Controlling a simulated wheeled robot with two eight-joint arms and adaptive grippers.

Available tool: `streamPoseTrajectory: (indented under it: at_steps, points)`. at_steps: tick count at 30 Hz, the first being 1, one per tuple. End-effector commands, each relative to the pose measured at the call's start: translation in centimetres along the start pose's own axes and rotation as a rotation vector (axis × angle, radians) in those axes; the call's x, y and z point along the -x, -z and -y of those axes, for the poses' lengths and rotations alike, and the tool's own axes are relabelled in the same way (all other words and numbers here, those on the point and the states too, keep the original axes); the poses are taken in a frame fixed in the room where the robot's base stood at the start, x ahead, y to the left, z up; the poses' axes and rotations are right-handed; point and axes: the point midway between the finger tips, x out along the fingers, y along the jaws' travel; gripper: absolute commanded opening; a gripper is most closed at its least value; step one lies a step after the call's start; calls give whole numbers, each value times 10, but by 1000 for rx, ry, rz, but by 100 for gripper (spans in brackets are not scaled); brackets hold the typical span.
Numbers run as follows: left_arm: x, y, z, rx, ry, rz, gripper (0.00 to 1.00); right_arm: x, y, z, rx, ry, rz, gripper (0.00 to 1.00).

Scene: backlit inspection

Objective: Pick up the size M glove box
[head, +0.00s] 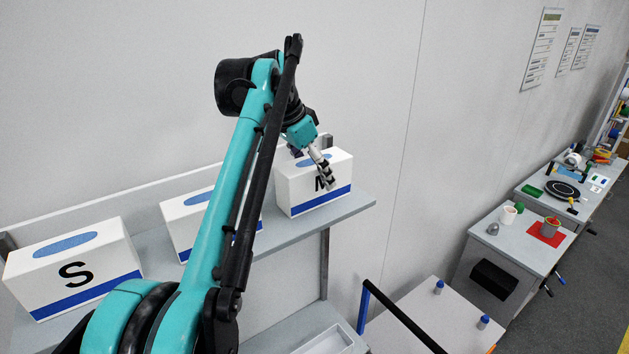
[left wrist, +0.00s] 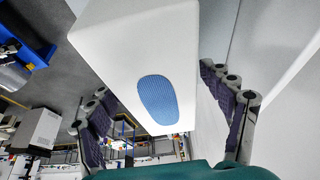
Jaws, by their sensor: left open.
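The size M glove box (head: 341,172) is white with a blue oval on top and a blue band below. It stands at the right end of a grey shelf (head: 352,204). My left gripper (head: 322,172) is open in front of it and partly hides the M. In the left wrist view the white box (left wrist: 125,50) with its blue oval (left wrist: 158,100) shows between the spread dark finger pads. I cannot tell whether either finger touches it. My right gripper is in neither view.
A box marked S (head: 100,255) stands at the shelf's left end. A middle box (head: 183,222) is partly hidden by my left arm. A wall (head: 370,80) rises behind the shelf. Lower right, a white-topped table (head: 425,310) and grey benches with small items stand.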

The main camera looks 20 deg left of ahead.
Motion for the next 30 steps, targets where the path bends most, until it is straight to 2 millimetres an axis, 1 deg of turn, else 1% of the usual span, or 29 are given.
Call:
streamPoseTrajectory:
  at_steps: [3,4,5,6,8,9,11,19,23,26,30]
  points:
    - [0,0,0,0,0,0,80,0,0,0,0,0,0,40]
    - [0,0,0,0,0,0,78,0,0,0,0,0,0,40]
    - [0,0,0,0,0,0,70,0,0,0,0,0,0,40]
    - [0,0,0,0,0,0,59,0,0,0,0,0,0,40]
    - [0,0,0,0,0,0,43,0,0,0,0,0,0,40]
    - [0,0,0,0,0,0,33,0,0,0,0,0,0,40]
    - [0,0,0,0,0,0,17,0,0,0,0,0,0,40]
    - [1,0,0,0,0,0,16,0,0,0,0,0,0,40]
    - [4,2,0,0,0,0,16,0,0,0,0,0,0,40]
    - [11,5,0,0,0,0,16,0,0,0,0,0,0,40]
    - [29,12,1,0,0,0,16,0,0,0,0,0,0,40]
